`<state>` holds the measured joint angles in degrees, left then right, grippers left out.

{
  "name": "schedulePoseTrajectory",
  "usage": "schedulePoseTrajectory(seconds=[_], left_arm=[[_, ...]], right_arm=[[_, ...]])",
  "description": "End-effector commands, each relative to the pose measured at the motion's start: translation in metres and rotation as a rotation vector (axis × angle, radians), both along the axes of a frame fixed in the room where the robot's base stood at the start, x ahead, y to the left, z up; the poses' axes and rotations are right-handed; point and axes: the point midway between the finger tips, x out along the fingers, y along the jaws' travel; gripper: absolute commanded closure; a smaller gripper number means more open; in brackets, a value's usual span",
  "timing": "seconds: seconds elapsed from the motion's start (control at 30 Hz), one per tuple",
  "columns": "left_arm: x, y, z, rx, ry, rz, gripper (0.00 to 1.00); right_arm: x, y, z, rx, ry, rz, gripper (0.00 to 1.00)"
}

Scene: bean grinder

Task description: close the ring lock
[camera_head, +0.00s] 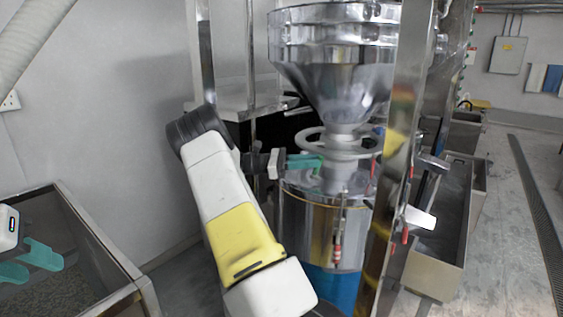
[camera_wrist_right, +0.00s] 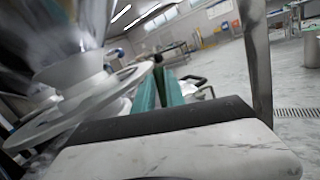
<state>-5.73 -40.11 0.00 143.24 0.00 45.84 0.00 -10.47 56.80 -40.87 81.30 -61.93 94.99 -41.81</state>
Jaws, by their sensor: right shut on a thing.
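The ring lock shows as a pale ring (camera_head: 309,137) around the neck under the steel hopper. It also shows large at the left of the right wrist view (camera_wrist_right: 82,113). My right gripper (camera_head: 318,164) is at the ring's lower left side, above the drum lid. Its green fingers (camera_wrist_right: 158,88) are close together on a thin dark part, seemingly a handle of the ring lock. The fingers hide most of that part. My left gripper (camera_head: 36,264) is at the far left, empty, its green fingers apart, far from the ring.
The steel hopper (camera_head: 335,60) stands above the ring and a metal drum (camera_head: 310,222) stands below it. A steel post (camera_head: 402,120) rises close on the right. A steel bin (camera_head: 95,250) is at lower left. A trough (camera_head: 437,255) and open floor lie to the right.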

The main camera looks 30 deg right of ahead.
Motion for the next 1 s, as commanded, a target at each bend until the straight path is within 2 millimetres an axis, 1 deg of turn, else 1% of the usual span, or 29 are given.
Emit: schedulePoseTrajectory(seconds=[0.27,0.3,0.37,0.4,0.77,0.87,1.0], left_arm=[[0.000,0.000,0.000,0.000,0.000,0.000,0.64],[0.000,0.000,0.000,0.000,0.000,0.000,0.64],[0.000,0.000,0.000,0.000,0.000,0.000,0.64],[0.000,0.000,0.000,0.000,0.000,0.000,0.64],[0.000,0.000,0.000,0.000,0.000,0.000,0.64],[0.000,0.000,0.000,0.000,0.000,0.000,0.64],[0.000,0.000,0.000,0.000,0.000,0.000,0.64]], right_arm=[[0.001,0.001,-0.001,0.000,0.001,0.003,1.00],[0.001,0.001,-0.001,0.000,0.001,0.003,0.83],[0.001,0.001,-0.001,0.000,0.001,0.003,0.71],[0.001,0.001,-0.001,0.000,0.001,0.003,0.63],[0.002,0.002,-0.001,0.000,0.000,0.002,0.63],[0.009,0.011,-0.002,-0.002,0.002,0.004,0.63],[0.024,0.031,-0.005,-0.001,0.000,0.005,0.63]])
